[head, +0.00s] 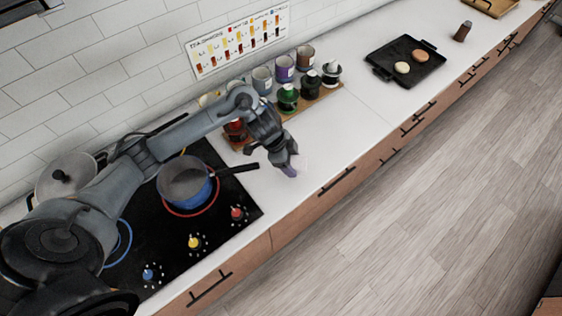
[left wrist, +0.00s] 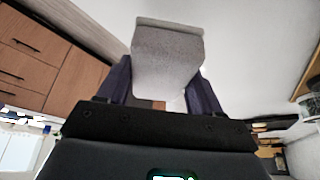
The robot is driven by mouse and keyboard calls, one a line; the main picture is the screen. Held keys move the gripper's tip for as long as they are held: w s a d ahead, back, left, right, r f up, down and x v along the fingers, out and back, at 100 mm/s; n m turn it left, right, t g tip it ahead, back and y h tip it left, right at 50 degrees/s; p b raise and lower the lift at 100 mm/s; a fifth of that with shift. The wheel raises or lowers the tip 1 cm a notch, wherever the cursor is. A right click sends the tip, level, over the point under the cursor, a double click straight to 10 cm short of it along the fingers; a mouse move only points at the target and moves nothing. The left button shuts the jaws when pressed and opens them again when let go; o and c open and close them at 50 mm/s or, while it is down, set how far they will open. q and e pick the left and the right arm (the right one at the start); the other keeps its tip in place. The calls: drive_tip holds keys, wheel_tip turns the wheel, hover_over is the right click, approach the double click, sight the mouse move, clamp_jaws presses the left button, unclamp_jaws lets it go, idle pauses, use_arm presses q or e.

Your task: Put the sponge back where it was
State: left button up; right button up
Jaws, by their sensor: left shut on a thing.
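My left gripper (head: 287,166) reaches over the white counter just right of the stove, near the counter's front edge. In the left wrist view my left gripper (left wrist: 160,90) is shut on a pale grey-white block, the sponge (left wrist: 167,55), held between its two dark purple fingers. In the head view the sponge is hard to make out against the white counter. I cannot tell whether it touches the counter. My right gripper is not in view.
A blue-based pan (head: 185,183) sits on the black stove (head: 215,232), its handle pointing toward my gripper. A wooden board (head: 325,92) with several jars and bottles stands behind. A black tray (head: 418,74) with two round items is farther right. Counter between is clear.

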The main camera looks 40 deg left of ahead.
use_arm(q)
drive_tip(key=a+f, duration=0.2)
drive_tip(key=a, duration=0.1)
drive_tip(key=w+a, duration=0.1)
drive_tip(key=shift+a+f, duration=0.4)
drive_tip(key=shift+f+b, duration=0.35)
drive_tip(key=shift+f, duration=1.65)
drive_tip(key=shift+f, duration=0.2)
drive_tip(key=o, duration=1)
drive_tip(key=shift+r, duration=0.15)
